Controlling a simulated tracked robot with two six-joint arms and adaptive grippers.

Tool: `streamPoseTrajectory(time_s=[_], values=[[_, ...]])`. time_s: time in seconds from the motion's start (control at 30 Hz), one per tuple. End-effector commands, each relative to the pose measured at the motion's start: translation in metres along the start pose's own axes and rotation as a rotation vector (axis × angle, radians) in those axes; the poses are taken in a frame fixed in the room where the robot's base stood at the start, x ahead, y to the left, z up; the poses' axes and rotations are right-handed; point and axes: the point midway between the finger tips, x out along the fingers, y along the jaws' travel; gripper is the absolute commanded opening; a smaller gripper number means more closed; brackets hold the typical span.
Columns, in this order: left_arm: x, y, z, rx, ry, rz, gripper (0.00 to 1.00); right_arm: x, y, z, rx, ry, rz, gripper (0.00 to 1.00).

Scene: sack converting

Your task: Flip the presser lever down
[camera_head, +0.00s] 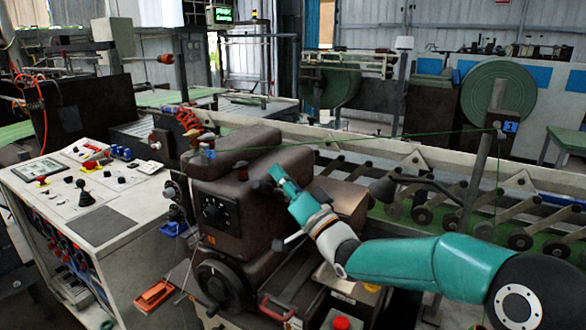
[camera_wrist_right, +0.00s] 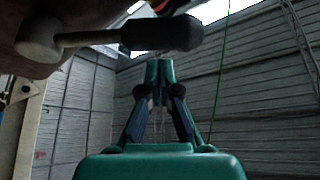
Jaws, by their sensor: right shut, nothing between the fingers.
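The presser lever (camera_wrist_right: 160,35) has a dark rounded grip and a pale round hub. In the right wrist view it crosses the upper left, beside the brown machine body. In the head view, a dark rounded end that looks like its grip (camera_head: 264,187) shows against the sewing head (camera_head: 235,165), close to my gripper. My right gripper (camera_head: 275,174) is teal, with its fingers together and nothing between them. In the right wrist view its fingertips (camera_wrist_right: 158,70) sit just below the grip, with a gap in the picture. Contact cannot be told. My left gripper is not in view.
A control console (camera_head: 90,200) with knobs and a joystick stands at the left. A handwheel (camera_head: 222,285) and a red button (camera_head: 342,323) are low at the front. A conveyor with rollers (camera_head: 480,190) runs behind my right arm. A thin green thread hangs near.

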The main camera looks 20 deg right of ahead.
Motion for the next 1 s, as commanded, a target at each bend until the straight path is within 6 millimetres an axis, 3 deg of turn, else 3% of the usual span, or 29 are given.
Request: streamPoseTrajectory(time_s=[0.2, 0.67, 0.87, 1.0], values=[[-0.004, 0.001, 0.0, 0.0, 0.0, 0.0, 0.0, -0.006, -0.001, 0.015, -0.001, 0.002, -0.002, 0.0], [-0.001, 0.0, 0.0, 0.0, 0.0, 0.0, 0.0, -0.007, 0.0, 0.017, -0.006, 0.003, -0.004, 0.0], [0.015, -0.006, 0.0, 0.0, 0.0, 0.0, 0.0, -0.011, 0.002, 0.024, -0.037, 0.003, -0.023, 0.0], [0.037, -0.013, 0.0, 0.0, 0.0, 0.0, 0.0, -0.015, 0.003, 0.031, -0.087, 0.003, -0.053, 0.0]])
